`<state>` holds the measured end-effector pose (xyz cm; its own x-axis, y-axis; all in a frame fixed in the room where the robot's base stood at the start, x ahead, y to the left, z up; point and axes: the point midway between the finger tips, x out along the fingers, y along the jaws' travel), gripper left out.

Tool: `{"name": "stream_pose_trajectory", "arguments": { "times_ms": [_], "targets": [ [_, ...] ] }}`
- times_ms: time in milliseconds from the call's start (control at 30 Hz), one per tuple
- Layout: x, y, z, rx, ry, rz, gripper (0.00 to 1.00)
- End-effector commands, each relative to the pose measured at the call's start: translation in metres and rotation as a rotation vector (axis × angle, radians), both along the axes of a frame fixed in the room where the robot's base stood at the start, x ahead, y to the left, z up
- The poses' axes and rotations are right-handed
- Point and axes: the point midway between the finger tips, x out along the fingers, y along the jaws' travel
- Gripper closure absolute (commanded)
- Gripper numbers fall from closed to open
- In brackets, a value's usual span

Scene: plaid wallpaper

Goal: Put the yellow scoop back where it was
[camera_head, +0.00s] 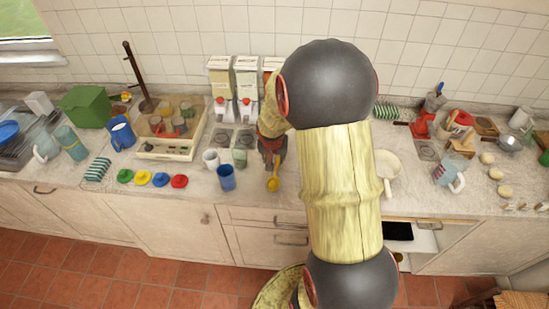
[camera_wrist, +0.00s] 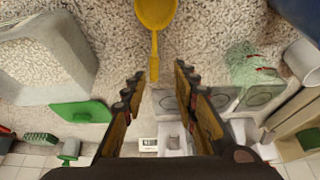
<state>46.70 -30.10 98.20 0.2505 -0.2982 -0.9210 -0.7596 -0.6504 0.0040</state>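The yellow scoop (camera_head: 273,184) lies on the countertop near its front edge, just in front of my gripper (camera_head: 272,150). In the wrist view the scoop (camera_wrist: 155,14) is at the top, its handle pointing down toward my gripper (camera_wrist: 159,73). My gripper is open, with a finger on either side of the picture's middle and clear space between them. The handle's end shows between the two fingertips, nearer the left one. I cannot tell whether it is level with them. Nothing is held.
White dispensers (camera_head: 246,80) stand against the tiled wall. A blue cup (camera_head: 226,178) stands left of the scoop, and coloured lids (camera_head: 160,180) lie farther left. A white pan (camera_head: 388,185) is to the right. My arm hides the counter between scoop and pan.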

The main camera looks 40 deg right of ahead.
Motion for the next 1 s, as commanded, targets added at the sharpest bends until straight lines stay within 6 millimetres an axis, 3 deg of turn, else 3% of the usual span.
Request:
{"name": "stream_pose_trajectory", "arguments": {
  "times_ms": [233, 700, 1000],
  "targets": [
    [0.000, 0.000, 0.007, -0.001, -0.001, 0.000, 0.71],
    [-0.022, 0.027, 0.091, -0.002, -0.003, 0.000, 0.71],
    [-0.029, 0.041, 0.119, -0.003, -0.003, 0.014, 0.71]
  ]
}}
